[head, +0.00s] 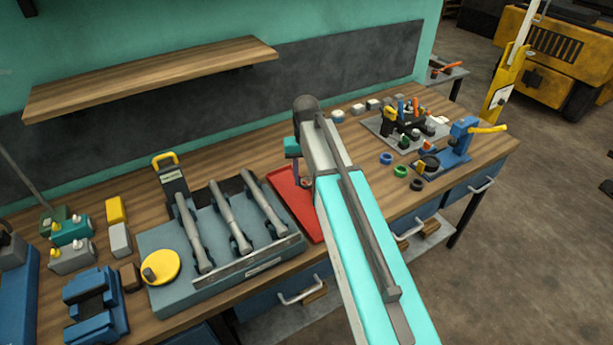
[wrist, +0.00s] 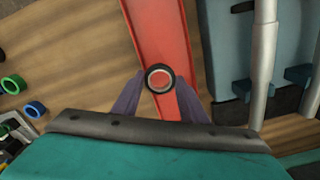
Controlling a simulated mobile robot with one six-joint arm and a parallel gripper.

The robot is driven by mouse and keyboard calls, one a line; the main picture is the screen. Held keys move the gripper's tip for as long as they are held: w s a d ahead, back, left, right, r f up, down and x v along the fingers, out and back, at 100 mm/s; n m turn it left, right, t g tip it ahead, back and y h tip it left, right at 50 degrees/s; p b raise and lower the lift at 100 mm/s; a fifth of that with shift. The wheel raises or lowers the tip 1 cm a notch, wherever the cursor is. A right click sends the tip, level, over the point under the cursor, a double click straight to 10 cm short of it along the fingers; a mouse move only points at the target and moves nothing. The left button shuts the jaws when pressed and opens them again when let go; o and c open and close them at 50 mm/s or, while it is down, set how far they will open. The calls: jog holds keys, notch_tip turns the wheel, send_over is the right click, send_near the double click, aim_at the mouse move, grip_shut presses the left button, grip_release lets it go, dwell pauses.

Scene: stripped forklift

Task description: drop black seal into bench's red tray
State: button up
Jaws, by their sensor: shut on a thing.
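The black seal (wrist: 148,74) is a small ring, pinched between the two fingertips of my gripper (wrist: 160,79) in the wrist view. The red tray (wrist: 155,28) lies beneath it in that view, and the seal overlaps the tray's surface. In the head view the red tray (head: 290,199) lies on the bench between the grey tool stand and my arm.
A grey stand (head: 220,245) with several metal cylinders stands left of the tray. Blue and green rings (head: 386,158), a blue press (head: 455,148) and a grey mat (head: 375,124) with tools are to the right. A wooden shelf (head: 150,75) hangs above the bench.

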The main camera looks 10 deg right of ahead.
jog(key=shift+f+b, duration=1.7)
jog(key=shift+f, duration=1.2)
jog(key=o, duration=1.2)
jog(key=shift+r, duration=0.1)
notch_tip(320, 180, up, 14)
jog(key=p, duration=0.6)
jog(key=shift+f, duration=0.2)
